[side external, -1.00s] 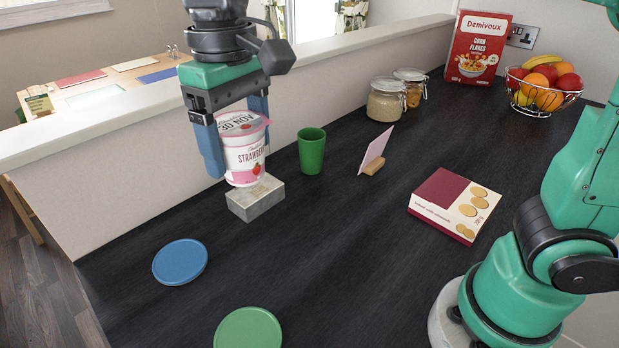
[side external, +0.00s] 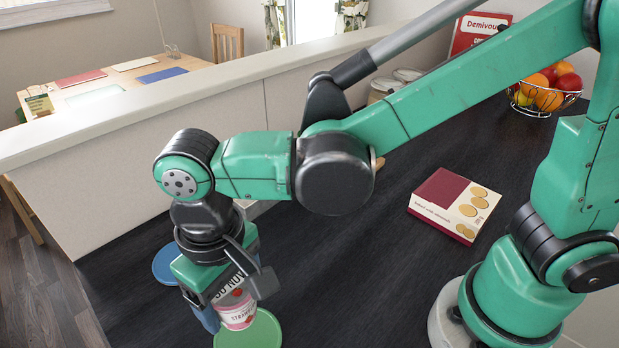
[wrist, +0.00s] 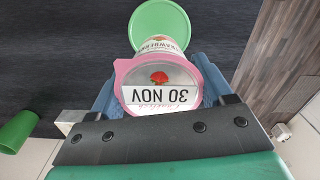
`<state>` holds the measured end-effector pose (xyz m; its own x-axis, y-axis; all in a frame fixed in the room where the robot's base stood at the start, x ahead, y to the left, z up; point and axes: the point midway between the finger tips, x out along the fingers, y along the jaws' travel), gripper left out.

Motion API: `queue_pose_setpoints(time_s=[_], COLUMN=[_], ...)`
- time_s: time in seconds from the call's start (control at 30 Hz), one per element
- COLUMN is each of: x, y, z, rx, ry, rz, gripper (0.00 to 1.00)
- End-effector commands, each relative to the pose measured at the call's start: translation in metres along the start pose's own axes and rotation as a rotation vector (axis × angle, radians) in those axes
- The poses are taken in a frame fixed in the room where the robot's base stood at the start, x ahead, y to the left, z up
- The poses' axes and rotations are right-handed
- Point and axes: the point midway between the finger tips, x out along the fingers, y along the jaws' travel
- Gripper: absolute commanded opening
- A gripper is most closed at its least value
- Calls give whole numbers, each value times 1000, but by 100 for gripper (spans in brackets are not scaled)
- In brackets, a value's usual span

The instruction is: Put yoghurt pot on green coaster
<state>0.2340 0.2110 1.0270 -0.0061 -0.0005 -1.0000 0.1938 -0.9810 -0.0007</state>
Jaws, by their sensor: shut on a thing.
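The yoghurt pot (side external: 237,315), white and pink with a strawberry label, is upright between the fingers of my gripper (side external: 232,312), which is shut on it. In the wrist view its lid (wrist: 158,88) reads "30 NOV". The green coaster (side external: 263,332) lies on the dark worktop at the bottom of the side view. The pot overlaps the coaster's far left part in that view. In the wrist view the coaster (wrist: 160,14) shows beyond the pot's lower end, partly hidden by it. I cannot tell whether the pot touches the coaster.
A blue coaster (side external: 164,266) lies just behind my gripper, partly hidden. The green cup (wrist: 17,131) shows at the wrist view's left. A biscuit box (side external: 455,205) and a fruit bowl (side external: 543,95) stand to the right. My arm hides much of the worktop's middle.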

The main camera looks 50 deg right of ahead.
Motion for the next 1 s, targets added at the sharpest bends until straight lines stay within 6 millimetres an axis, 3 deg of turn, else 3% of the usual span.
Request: queue_pose_setpoints(time_s=[0.5,0.93,0.97,1.0], x=[57,63,63,63], y=[0,0,0,0], z=[-1,0,0,0], rx=[0,0,0,0], ry=[0,0,0,0], rz=[0,0,0,0], gripper=[5,5,82,93])
